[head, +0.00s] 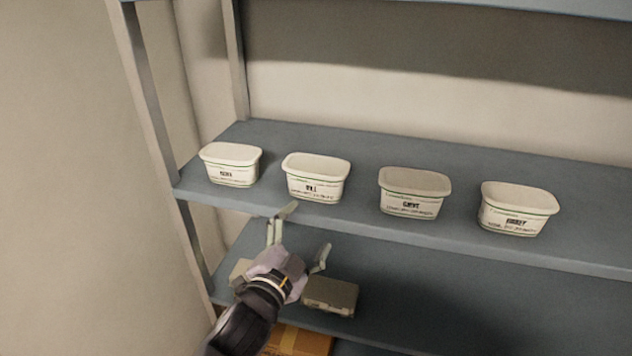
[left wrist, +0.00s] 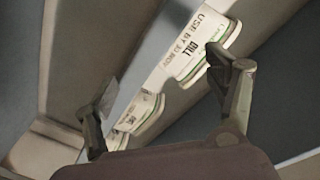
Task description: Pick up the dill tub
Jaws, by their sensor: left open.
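The dill tub (head: 318,180) is a white oval tub with a dark "DILL" label, upright on the upper grey shelf, second from the left in the head view. In the left wrist view the dill tub (left wrist: 192,45) shows at a slant beyond the fingers, with part of it cut off. My left gripper (head: 304,234) is open and empty, below and in front of the dill tub near the shelf's front edge. In the left wrist view its two fingers (left wrist: 163,95) stand apart with nothing between them. My right gripper is not in view.
Similar white tubs stand beside it: one at left (head: 230,164), one labelled like "CHIVE" (head: 413,192), and one at far right (head: 517,208). The upper shelf (head: 365,222) has a front edge near my gripper. A lower shelf holds a box (head: 331,295). A metal post (head: 150,95) stands left.

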